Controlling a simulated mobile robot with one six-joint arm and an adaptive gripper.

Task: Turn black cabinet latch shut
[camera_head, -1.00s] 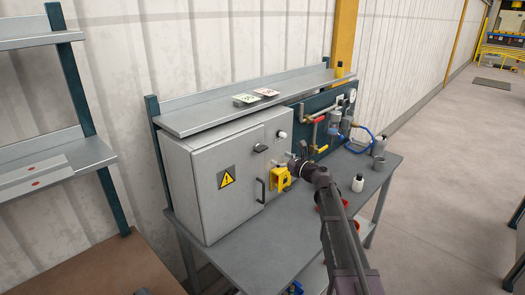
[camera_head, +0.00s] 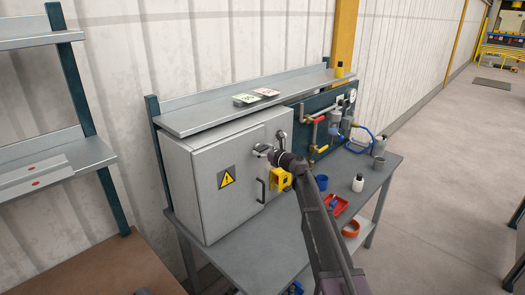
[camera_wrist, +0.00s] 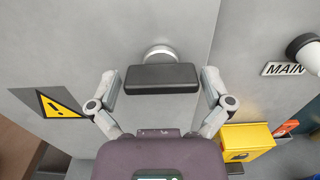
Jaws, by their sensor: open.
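The black cabinet latch (camera_wrist: 163,78) is a bar lying level on a round silver boss, on the door of the grey cabinet (camera_head: 200,165). In the wrist view it lies between the two fingers of my gripper (camera_wrist: 161,86), with a gap on each side. My gripper is open and straddles the latch's ends, apart from both. In the head view my gripper (camera_head: 270,151) is at the upper right of the door and partly hides the latch.
A yellow lockout box (camera_head: 280,181) sits just below my wrist, and a black door handle (camera_head: 260,191) is to its left. A white knob (camera_wrist: 305,50) marked MAIN is to the right.

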